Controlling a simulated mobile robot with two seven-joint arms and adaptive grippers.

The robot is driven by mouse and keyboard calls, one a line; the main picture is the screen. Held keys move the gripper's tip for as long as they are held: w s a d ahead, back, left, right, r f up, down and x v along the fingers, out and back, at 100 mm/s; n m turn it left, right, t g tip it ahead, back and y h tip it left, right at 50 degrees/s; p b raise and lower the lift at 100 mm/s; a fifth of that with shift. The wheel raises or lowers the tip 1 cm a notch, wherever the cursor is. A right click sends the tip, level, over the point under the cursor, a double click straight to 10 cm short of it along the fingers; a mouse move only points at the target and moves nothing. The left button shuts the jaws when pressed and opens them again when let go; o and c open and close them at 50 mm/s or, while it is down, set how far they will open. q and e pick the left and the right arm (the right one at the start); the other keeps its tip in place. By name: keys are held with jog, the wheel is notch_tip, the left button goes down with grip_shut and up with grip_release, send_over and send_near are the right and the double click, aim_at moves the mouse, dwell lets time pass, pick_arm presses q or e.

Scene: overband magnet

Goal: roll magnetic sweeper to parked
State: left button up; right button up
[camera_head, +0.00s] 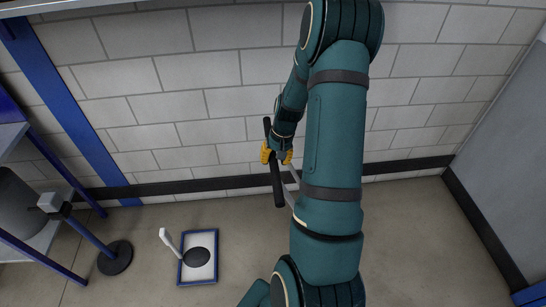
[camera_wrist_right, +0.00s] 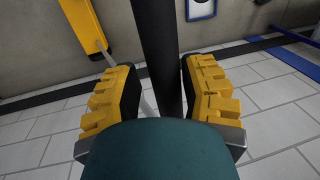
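The sweeper's black bar handle (camera_head: 274,165) stands out near the wall, with a thin grey pole (camera_head: 290,190) running down behind my right arm. Its lower part is hidden in the head view. My right gripper (camera_head: 276,156) has its yellow fingers on either side of the bar. In the right wrist view the bar (camera_wrist_right: 163,60) passes between the fingers (camera_wrist_right: 163,98); a gap shows at the left finger, while the right one is very near the bar. The grey pole shows in that gap, leading toward a yellow part (camera_wrist_right: 85,25). My left gripper is out of view.
A blue-edged white panel (camera_head: 182,273) with a dark disc and a white upright piece is on the floor at lower left. A post on a round black base (camera_head: 115,258) and blue-framed shelving (camera_head: 10,135) stand further left. Open floor lies at right, below a grey wall.

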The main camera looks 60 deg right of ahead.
jog(key=shift+o, duration=0.7)
jog(key=shift+d, duration=0.1)
jog(key=shift+r, duration=0.25)
notch_tip(320, 180, up, 11)
jog(key=s+d, duration=0.1)
jog(key=shift+s+d+r, duration=0.2)
jog(key=shift+s+d, duration=0.05)
jog(key=shift+s, duration=0.1)
